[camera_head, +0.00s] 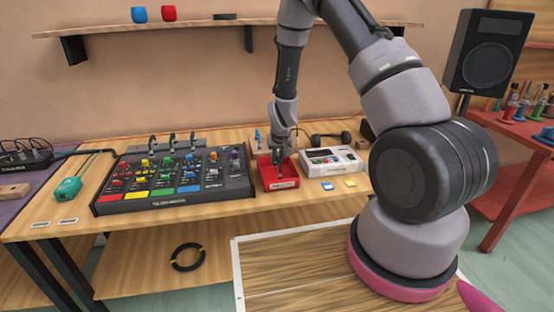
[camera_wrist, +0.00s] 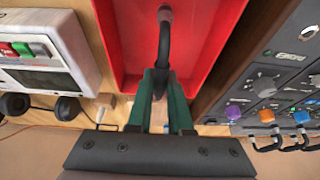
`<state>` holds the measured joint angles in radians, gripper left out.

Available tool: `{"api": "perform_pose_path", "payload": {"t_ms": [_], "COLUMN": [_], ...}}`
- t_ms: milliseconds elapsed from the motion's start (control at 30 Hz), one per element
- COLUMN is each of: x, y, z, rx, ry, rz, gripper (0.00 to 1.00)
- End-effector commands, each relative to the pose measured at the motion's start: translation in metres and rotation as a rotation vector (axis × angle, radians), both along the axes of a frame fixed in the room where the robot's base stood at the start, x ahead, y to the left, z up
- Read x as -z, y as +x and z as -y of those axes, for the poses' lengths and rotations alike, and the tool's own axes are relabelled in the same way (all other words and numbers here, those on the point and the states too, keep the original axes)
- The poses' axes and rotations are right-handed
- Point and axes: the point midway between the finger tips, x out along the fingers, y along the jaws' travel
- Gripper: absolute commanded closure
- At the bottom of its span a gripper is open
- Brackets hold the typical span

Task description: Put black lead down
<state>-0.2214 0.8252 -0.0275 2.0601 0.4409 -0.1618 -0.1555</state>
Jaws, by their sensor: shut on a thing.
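My gripper (camera_head: 278,158) is low over the red tray (camera_head: 293,181) on the wooden bench, fingers pointing down. In the wrist view, its green fingers (camera_wrist: 160,100) are shut on a black lead (camera_wrist: 163,50). The lead runs out from between the fingers over the floor of the red tray (camera_wrist: 205,75), with a greyish end (camera_wrist: 165,14) at the top of the picture. I cannot tell whether that end touches the tray floor. In the head view the held lead is too small to make out clearly.
A mixer with coloured knobs (camera_head: 215,187) stands close left of the tray, and a white device (camera_head: 335,158) close right. Blue (camera_head: 327,186) and yellow (camera_head: 350,183) tags lie in front. A black coil (camera_head: 187,257) rests on the lower shelf. A speaker (camera_head: 487,52) stands at right.

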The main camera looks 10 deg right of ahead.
Motion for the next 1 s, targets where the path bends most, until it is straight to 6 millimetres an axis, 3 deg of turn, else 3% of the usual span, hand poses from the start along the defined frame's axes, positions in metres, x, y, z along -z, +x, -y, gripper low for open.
{"api": "perform_pose_path", "payload": {"t_ms": [67, 100, 167, 567, 1000], "x": [0.003, 0.002, 0.002, -0.004, -0.082], "y": [0.000, 0.000, 0.000, -0.001, -0.033], "z": [0.000, 0.000, 0.000, 0.000, -0.001], "rx": [0.000, 0.000, 0.000, -0.001, -0.002], "ry": [0.000, 0.000, 0.000, 0.000, 0.000], "rz": [-0.001, 0.000, 0.000, 0.000, 0.003], "gripper": [1.00, 0.71, 0.52, 0.52, 0.52]}}
